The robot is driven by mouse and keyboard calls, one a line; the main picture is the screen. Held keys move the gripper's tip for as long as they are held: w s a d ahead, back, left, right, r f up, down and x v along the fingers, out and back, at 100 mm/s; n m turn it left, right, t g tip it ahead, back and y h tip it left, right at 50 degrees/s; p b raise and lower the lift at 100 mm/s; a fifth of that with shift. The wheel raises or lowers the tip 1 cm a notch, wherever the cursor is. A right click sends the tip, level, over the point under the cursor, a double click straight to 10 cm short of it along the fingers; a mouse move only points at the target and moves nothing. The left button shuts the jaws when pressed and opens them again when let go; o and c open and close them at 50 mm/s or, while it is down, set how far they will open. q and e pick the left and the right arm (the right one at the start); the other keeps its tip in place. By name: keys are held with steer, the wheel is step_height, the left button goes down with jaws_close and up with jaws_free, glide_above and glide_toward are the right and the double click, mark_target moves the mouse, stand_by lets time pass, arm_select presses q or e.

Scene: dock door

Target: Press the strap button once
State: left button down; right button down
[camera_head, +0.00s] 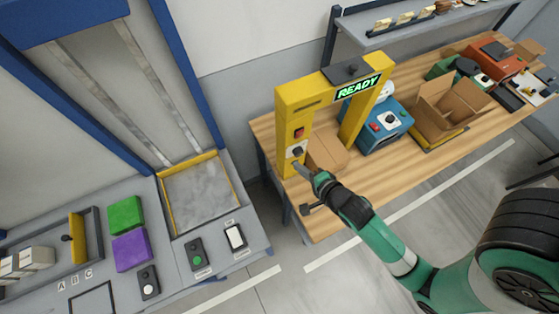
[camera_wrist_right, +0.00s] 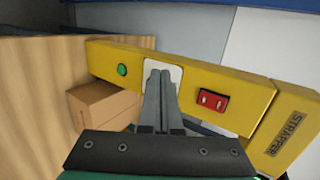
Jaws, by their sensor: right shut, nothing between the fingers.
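The yellow strapping machine (camera_head: 290,105) stands on the wooden table as an arch with a lit green READY display (camera_head: 358,88). Its near post has a white plate with a dark round button (camera_head: 297,151) and a red switch (camera_head: 299,132) above it. In the right wrist view the post shows the white plate (camera_wrist_right: 149,68), a green round button (camera_wrist_right: 122,70) and the red switch (camera_wrist_right: 212,101). My right gripper (camera_head: 299,166) is shut and empty. Its tips overlap the white plate in the wrist view and hide its middle; I cannot tell whether they touch. My left gripper is out of view.
A brown carton (camera_head: 327,151) sits under the arch. A blue machine (camera_head: 384,126) and an open cardboard box (camera_head: 448,103) stand farther right on the table (camera_head: 405,163). At left is a grey counter with green (camera_head: 125,214) and purple (camera_head: 131,248) blocks.

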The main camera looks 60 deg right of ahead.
steer(key=s+f+g, duration=0.2)
steer(key=s+f, duration=0.4)
steer(key=s, duration=0.2)
steer(key=shift+f+m+b, duration=0.3)
steer(key=shift+f+m, duration=0.05)
steer(key=shift+m, duration=0.05)
steer(key=w+r+x, duration=0.1)
steer(key=r+x, duration=0.1)
steer(key=x, duration=1.1)
steer(key=shift+w+d, duration=0.15)
steer(key=shift+d, duration=0.2)
